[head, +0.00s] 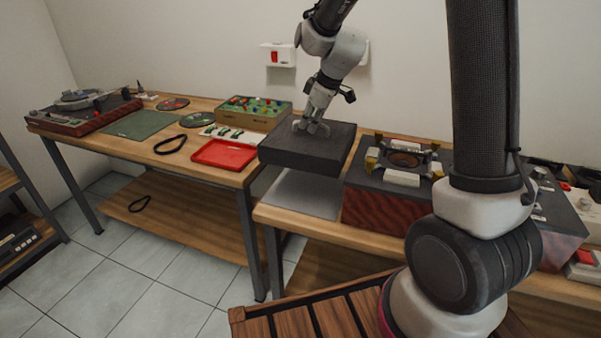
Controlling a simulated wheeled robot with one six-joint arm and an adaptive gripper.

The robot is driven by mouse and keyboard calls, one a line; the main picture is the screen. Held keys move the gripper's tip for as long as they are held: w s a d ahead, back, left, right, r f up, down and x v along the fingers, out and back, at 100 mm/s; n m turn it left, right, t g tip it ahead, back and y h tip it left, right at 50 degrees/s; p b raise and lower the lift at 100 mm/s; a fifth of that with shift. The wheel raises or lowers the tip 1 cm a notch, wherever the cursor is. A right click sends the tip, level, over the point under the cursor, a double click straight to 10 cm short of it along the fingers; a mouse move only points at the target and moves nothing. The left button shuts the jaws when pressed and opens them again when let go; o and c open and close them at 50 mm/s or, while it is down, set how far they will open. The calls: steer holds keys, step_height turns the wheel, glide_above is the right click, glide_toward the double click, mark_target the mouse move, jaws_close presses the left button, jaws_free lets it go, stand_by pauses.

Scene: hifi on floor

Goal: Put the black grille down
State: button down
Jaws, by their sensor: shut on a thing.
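The black grille (308,151) is a dark, thick square slab in the head view. My gripper (311,126) is above it, shut on its upper side, and the fingertips are partly hidden against the dark surface. The grille looks level and appears raised over a light grey mat (300,193) on the near bench. The exact gap below it cannot be told.
A red tray (224,154) and a box of colourful parts (254,108) are on the left bench, near a turntable (83,104). A reddish wooden speaker cabinet (380,207) with a round fixture stands right of the grille. A wall socket (278,56) is behind.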

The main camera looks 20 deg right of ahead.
mark_target(322, 139)
step_height(322, 139, down, 14)
steer(key=shift+d, duration=0.1)
stand_by(0.4)
steer(key=c, duration=1.5)
jaws_free()
steer(key=shift+f, duration=0.15)
steer(key=v, duration=1.2)
steer(key=shift+s+r, duration=0.1)
steer(key=shift+r, duration=0.25)
steer(key=s+d+r+m, duration=0.4)
steer(key=s+r, duration=0.6)
steer(key=s, duration=0.1)
steer(key=s+d+r+m+h, duration=0.1)
steer(key=s+d+r+m, duration=0.1)
steer(key=s, duration=0.6)
steer(key=s+d+r+m+h, duration=0.1)
steer(key=s+d+r+m, duration=0.1)
steer(key=s+m, duration=0.3)
steer(key=shift+s+d+r, duration=0.3)
steer(key=shift+s+d, duration=0.55)
steer(key=shift+s, duration=1.4)
